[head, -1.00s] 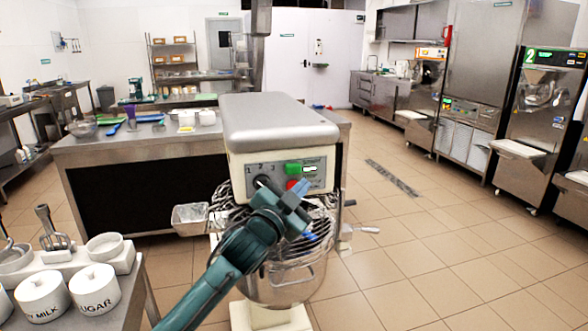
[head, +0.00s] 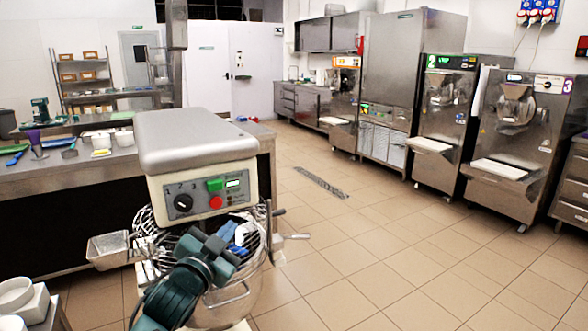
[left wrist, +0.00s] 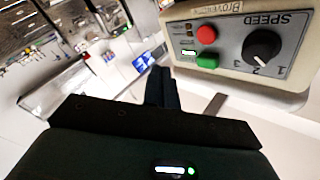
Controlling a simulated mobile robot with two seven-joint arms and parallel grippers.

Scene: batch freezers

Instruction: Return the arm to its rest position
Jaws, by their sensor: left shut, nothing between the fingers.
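My left arm comes in from the bottom of the head view, and my left gripper (head: 238,240) is in front of the mixer's wire bowl guard, below its control panel. The gripper is shut and empty. In the left wrist view the closed fingers (left wrist: 161,88) point away from the camera. The mixer (head: 196,140) has a grey top and a cream front with a black speed knob (head: 183,203), a green button (head: 214,184) and a red button (head: 216,202). The panel (left wrist: 245,45) appears upside down at the right of the left wrist view, apart from the fingers. My right gripper is out of view.
A steel worktable (head: 60,180) with utensils stands behind the mixer. Batch freezers (head: 515,140) and a tall steel cabinet (head: 400,85) line the right wall. White containers (head: 20,300) sit at the lower left. The tiled floor (head: 400,240) to the right is clear.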

